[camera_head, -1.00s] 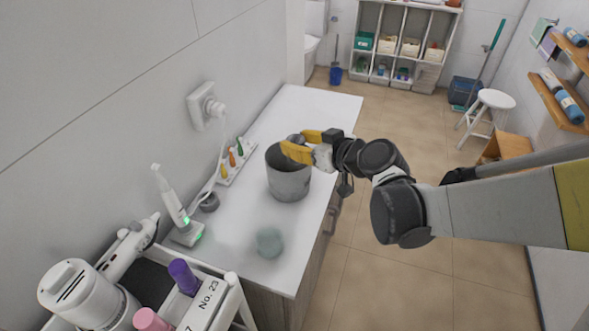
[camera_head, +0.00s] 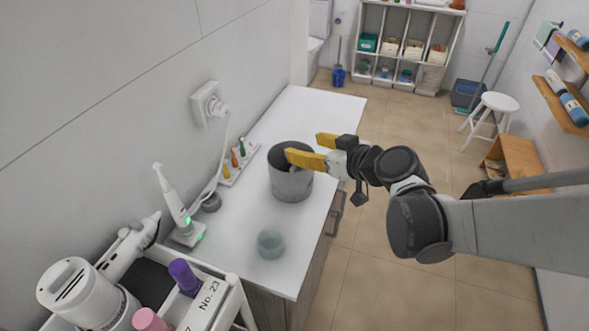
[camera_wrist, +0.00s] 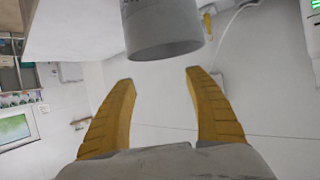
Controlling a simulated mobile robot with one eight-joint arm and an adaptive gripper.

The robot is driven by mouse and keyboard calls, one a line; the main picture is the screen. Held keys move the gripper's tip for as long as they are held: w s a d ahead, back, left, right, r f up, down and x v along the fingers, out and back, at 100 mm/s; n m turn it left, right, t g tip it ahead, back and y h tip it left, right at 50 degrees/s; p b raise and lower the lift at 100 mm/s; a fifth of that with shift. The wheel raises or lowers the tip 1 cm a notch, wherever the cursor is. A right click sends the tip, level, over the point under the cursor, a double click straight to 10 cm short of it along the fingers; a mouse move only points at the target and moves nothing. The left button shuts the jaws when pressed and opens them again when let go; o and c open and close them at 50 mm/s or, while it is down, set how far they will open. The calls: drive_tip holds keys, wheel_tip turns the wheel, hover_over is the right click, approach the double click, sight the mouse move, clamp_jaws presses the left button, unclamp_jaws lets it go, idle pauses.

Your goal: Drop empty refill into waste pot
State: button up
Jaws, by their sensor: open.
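The waste pot (camera_head: 290,188) is a grey, open-topped cylinder standing upright on the white counter. It also shows upside down in the wrist view (camera_wrist: 165,35), with its rim towards my fingers. My gripper (camera_head: 304,147) has yellow fingers spread wide, with nothing between them in the wrist view (camera_wrist: 160,80). In the head view one finger reaches across the pot's mouth, and the other lies beyond the pot's far right side. A small grey shape shows at the pot's mouth under the near finger; I cannot tell whether it is the refill. Most of the pot's inside is hidden.
A translucent green cup (camera_head: 271,244) stands in front of the pot. A rack with coloured items (camera_head: 238,161) lies along the wall. An electric toothbrush (camera_head: 178,205) stands on its charger at left. A white cart (camera_head: 232,290) fills the lower left. Open floor lies right.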

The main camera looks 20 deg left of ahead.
drive_tip(key=v, duration=0.9)
drive_tip(key=s+d+f+m+h, duration=0.2)
drive_tip(key=s+d+m+h, duration=0.3)
drive_tip(key=d, duration=0.7)
drive_tip(key=s+d+f+m+h, duration=0.2)
drive_tip(key=s+d+m+h, duration=0.3)
drive_tip(key=d, duration=0.8)
drive_tip(key=s+m, duration=0.1)
drive_tip(key=s, duration=0.2)
drive_tip(key=shift+s+g+h, duration=0.2)
drive_tip(key=shift+g+h, duration=0.2)
